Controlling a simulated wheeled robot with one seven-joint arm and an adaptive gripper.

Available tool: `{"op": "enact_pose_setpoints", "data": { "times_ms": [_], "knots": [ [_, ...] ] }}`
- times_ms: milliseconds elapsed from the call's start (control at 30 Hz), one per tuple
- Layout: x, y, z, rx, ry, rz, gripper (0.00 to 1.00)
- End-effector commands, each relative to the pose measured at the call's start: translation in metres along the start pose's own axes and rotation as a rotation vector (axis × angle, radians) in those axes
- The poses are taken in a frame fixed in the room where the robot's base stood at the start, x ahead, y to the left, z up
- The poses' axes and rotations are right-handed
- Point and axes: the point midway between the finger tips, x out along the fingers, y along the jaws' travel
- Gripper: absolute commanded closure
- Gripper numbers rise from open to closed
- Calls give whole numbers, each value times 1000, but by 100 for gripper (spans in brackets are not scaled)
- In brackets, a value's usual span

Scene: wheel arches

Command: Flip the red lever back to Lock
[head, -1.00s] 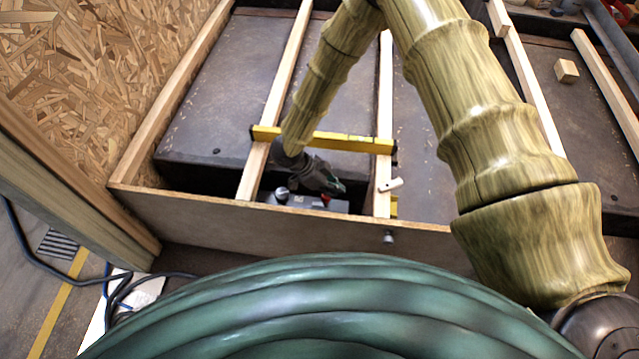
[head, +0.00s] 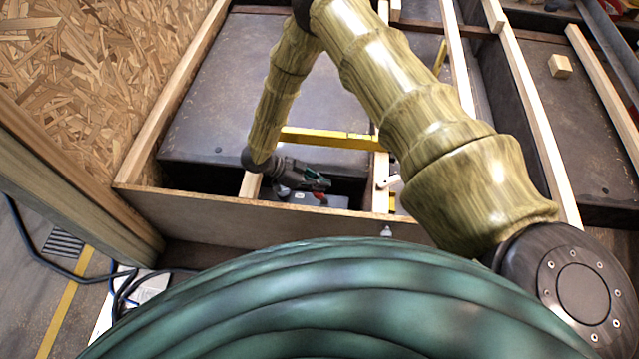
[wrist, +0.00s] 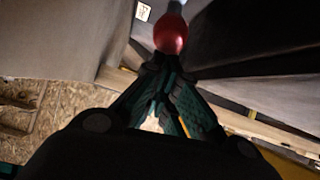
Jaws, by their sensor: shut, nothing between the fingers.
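In the wrist view, the red lever's round red knob (wrist: 171,35) sits just beyond my fingertips, with a pale grey shaft above it. My gripper (wrist: 165,68) is shut and empty. Its fingertips are close to the knob; I cannot tell whether they touch it. In the head view, my gripper (head: 326,183) lies low behind the front board, over a grey box (head: 335,202). Small red parts show at the box, partly hidden by the gripper. A small white label (wrist: 145,12) with a dark mark is near the knob. Its text is unreadable.
The wooden front board (head: 220,215) stands before the box. A yellow bar (head: 335,139) crosses behind my gripper, and wooden beams (head: 523,100) run front to back. A white handle (head: 390,182) is to the right. A chipboard wall (head: 80,75) closes the left side.

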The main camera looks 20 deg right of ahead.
Motion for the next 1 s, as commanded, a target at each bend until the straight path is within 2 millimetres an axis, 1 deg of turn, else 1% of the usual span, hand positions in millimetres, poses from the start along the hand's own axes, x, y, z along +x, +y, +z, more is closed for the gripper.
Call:
{"op": "enact_pose_setpoints", "data": {
  "times_ms": [333, 467, 567, 800, 867, 900, 1000],
  "knots": [
    [-2, 1, 2, -2, -5, -2, 100],
    [-2, 1, 0, -2, -5, -1, 100],
    [-2, 0, -7, -2, -4, -1, 100],
    [3, -1, -37, -2, -2, -2, 100],
    [3, -2, -42, -2, -2, -3, 100],
    [-5, -3, -35, -2, -4, -6, 100],
    [-24, -3, -34, -2, -3, -6, 100]
  ]
}}
